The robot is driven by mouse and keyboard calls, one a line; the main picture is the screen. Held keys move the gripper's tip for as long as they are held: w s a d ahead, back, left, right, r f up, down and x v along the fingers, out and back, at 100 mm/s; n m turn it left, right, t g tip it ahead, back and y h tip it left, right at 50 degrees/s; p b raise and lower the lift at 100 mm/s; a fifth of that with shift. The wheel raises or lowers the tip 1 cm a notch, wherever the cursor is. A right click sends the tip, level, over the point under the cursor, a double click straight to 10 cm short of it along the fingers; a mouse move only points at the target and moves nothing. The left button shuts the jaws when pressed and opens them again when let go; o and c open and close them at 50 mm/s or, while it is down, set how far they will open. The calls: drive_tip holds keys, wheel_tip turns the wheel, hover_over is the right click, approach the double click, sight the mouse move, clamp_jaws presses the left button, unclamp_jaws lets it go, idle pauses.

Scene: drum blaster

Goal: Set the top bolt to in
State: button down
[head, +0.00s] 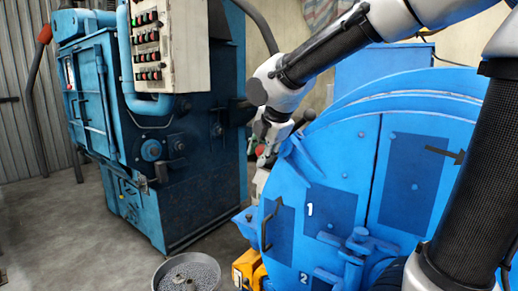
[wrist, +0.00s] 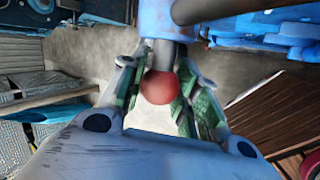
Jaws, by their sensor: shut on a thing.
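A red ball knob (wrist: 160,87) sits on a short grey rod (wrist: 165,54), which enters a blue cylindrical part (wrist: 156,18) in the wrist view. It looks like the handle of the top bolt. My gripper (wrist: 164,76) is shut on the knob, with a green-lined finger on each side. In the head view my gripper (head: 264,145) is at the upper left edge of the blue drum door (head: 330,215), and a little of the red knob (head: 260,150) shows. How far in the bolt sits cannot be told; my gripper partly hides it.
A dark blue machine (head: 200,190) with a control panel (head: 165,45) stands at left. A round tub of grey pellets (head: 205,270) and a yellow part (head: 247,268) are low in front. Concrete floor (head: 75,235) is open at left.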

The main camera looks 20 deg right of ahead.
drive_tip(key=shift+s+d+f, duration=0.1)
drive_tip(key=shift+f, duration=0.1)
drive_tip(key=c, duration=1)
unclamp_jaws()
drive_tip(key=shift+c, duration=0.2)
drive_tip(key=shift+r, duration=0.1)
drive_tip(key=shift+r, duration=0.15)
drive_tip(key=v, duration=1.1)
drive_tip(key=shift+s+r, duration=0.2)
drive_tip(key=shift+r, duration=0.1)
drive_tip(key=shift+d, duration=0.1)
